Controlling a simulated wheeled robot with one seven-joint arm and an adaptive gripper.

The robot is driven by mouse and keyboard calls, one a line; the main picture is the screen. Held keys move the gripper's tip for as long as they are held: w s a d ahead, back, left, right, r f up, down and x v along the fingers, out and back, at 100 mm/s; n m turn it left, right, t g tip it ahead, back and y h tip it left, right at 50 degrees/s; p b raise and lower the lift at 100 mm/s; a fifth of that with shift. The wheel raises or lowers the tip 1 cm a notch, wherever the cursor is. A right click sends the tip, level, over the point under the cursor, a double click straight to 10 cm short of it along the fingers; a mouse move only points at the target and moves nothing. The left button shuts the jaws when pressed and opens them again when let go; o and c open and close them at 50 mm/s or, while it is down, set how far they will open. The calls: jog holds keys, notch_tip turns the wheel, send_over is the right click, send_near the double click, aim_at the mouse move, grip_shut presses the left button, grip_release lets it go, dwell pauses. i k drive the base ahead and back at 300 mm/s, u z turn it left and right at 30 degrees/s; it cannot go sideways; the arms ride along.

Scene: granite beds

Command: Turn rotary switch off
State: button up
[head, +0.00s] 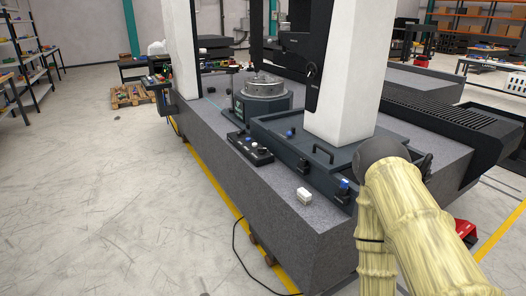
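No part is clear enough for me to name it the rotary switch with certainty. A small blue and black fitting (344,188) sits on the front side of the dark machine base, left of my arm. A black control box (250,148) with small knobs or buttons lies on the granite bed (262,190); its details are too small to read. My gripper does not show.
A white column (345,75) rises from the dark base. A round grey metal unit (263,95) stands behind the control box. A black cable (238,250) hangs to the floor beside the bed. A yellow floor line (212,180) runs along it. The left floor is largely clear.

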aim_at(261, 150)
jog(key=z, duration=1.9)
jog(key=i, duration=1.5)
jog(key=u, duration=1.7)
